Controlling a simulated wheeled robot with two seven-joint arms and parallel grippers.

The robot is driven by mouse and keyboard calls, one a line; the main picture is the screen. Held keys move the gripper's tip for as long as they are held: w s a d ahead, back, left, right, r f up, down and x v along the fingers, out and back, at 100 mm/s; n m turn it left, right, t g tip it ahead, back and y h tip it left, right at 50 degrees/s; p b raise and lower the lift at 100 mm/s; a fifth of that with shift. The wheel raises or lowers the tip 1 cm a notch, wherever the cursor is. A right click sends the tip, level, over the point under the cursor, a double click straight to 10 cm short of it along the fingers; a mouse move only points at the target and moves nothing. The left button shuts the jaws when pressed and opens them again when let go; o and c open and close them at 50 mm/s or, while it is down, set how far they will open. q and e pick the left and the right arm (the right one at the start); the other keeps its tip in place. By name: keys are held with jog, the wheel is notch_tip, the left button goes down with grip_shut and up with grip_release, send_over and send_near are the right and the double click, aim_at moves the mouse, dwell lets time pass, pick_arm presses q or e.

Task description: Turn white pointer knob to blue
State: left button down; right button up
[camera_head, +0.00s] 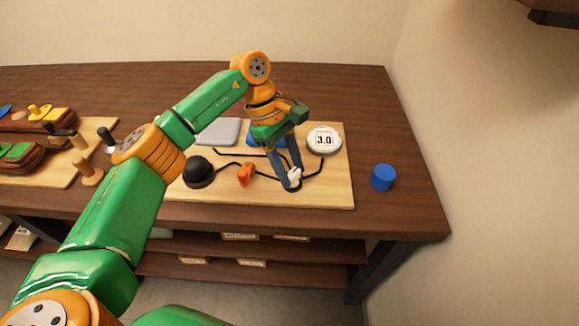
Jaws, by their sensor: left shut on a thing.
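The white pointer knob (294,175) is on the light wooden board (325,196), toward its front right. My left gripper (291,184) reaches down from above and is shut on the knob, with its fingers around it. The fingers hide much of the knob, so I cannot tell which way its pointer faces. A blue patch (252,139) shows on the board behind the gripper, partly covered by it. My right gripper is not in view.
On the board are a black dome (198,172), an orange knob (245,174), a grey plate (218,132) and a round white display reading 3.0 (324,140), with black lines between them. A blue cylinder (382,177) stands on the table to the right. Another board with saddle-like parts lies left.

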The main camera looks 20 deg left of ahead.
pick_arm(q)
jog(key=shift+m, duration=0.6)
jog(key=shift+g, duration=0.3)
jog(key=shift+c, duration=1.8)
grip_release()
jog(key=shift+d, duration=0.1)
jog(key=shift+w+a+r, duration=0.1)
jog(key=shift+a+r, duration=0.1)
jog(key=shift+r, duration=0.15)
jog(key=v, duration=0.6)
jog(key=shift+r+p, duration=0.15)
jog(key=shift+p, duration=0.15)
